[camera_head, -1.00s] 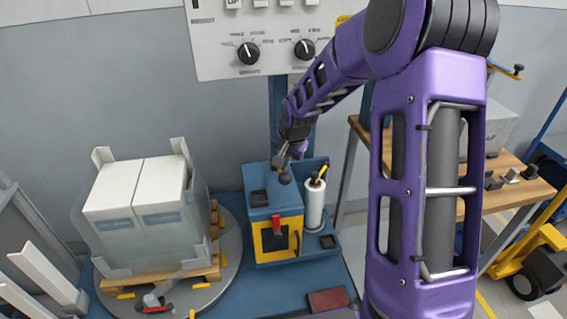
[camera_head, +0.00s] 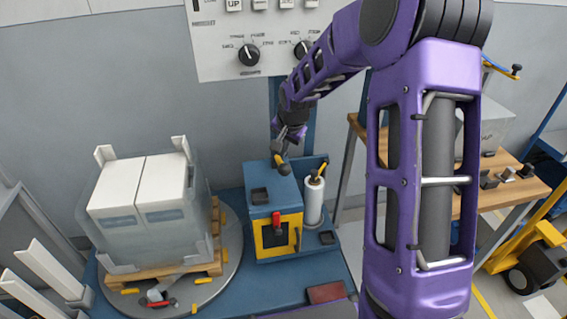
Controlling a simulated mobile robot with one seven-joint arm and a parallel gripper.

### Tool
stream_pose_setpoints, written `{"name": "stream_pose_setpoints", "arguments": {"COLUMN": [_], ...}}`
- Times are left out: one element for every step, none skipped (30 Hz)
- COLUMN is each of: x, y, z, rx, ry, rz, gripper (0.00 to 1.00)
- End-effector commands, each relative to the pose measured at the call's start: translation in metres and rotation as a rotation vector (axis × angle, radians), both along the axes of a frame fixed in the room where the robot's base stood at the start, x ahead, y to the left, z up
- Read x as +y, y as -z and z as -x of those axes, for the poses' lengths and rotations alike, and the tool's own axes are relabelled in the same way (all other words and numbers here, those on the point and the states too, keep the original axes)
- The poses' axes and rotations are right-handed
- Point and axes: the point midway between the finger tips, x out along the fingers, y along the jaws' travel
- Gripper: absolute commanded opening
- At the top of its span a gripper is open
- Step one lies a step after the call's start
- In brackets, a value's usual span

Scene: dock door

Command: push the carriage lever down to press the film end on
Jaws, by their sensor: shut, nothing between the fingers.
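The blue carriage (camera_head: 258,182) with a yellow front panel stands on the blue base in the middle of the view. A dark round knob (camera_head: 284,170) shows at the top of the carriage; I cannot tell for sure whether it belongs to the carriage lever. A red handle (camera_head: 277,221) sits on the carriage's front. My gripper (camera_head: 281,158) is shut and empty, small and dark, right above the carriage top by the knob. I cannot tell whether it touches the knob. A white film roll (camera_head: 314,202) stands upright at the carriage's right. The film end is not clearly visible.
A wrapped load of boxes (camera_head: 147,220) stands on a wooden pallet on the round turntable (camera_head: 236,268) at the left. A grey control panel (camera_head: 220,55) hangs behind. A wooden workbench (camera_head: 500,203) and a yellow truck (camera_head: 535,255) are at the right.

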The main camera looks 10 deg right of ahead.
Motion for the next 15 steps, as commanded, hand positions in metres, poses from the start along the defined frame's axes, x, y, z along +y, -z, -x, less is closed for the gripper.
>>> {"name": "stream_pose_setpoints", "arguments": {"x": [0.000, 0.000, 0.000, 0.000, 0.000, 0.000, 0.000, 0.000, 0.000, 0.000, 0.000, 0.000, 0.000, 0.000, 0.000], "y": [-0.006, -0.008, -0.012, -0.015, -0.018, -0.021, -0.024, -0.027, -0.031, -0.033, -0.036, -0.040, -0.042, -0.043, -0.044], "z": [-0.002, -0.003, -0.004, -0.005, -0.006, -0.008, -0.009, -0.010, -0.012, -0.013, -0.014, -0.016, -0.017, -0.017, -0.018], "rx": [-0.001, -0.001, -0.001, -0.001, -0.001, 0.000, 0.000, 0.000, 0.000, -0.001, -0.001, -0.001, -0.001, 0.000, 0.001], "ry": [0.000, 0.000, 0.000, 0.000, 0.000, 0.001, 0.001, 0.001, 0.000, 0.000, 0.000, -0.001, -0.001, -0.001, -0.001], "rz": [0.000, 0.000, 0.000, 0.001, 0.001, 0.000, 0.000, 0.000, 0.000, -0.001, -0.001, 0.000, 0.000, 0.000, 0.000], "gripper": [0.00, 0.00, 0.00, 0.00, 0.00, 0.00, 0.00, 0.00, 0.00, 0.00, 0.00, 0.00, 0.00, 0.00, 0.00]}}
